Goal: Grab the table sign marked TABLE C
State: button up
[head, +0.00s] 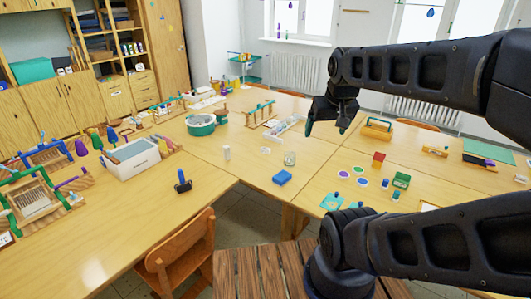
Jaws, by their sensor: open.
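I cannot make out lettering that reads TABLE C on anything in the head view. One small pale card (6,239) stands at the far left edge, cut off by the frame; its marking is too small to read. My gripper (327,124) hangs above the right-hand tables, fingers pointing down. It is open, with nothing visible between its fingers. The card is far to its left.
Wooden tables (110,235) carry a white bin (131,160), a green bowl (201,125), a blue block (282,177) and a dark-based blue-topped tool (183,182). A wooden chair (178,255) stands at the front. Bare tabletop lies at left front.

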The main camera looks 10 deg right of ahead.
jog(key=c, duration=0.9)
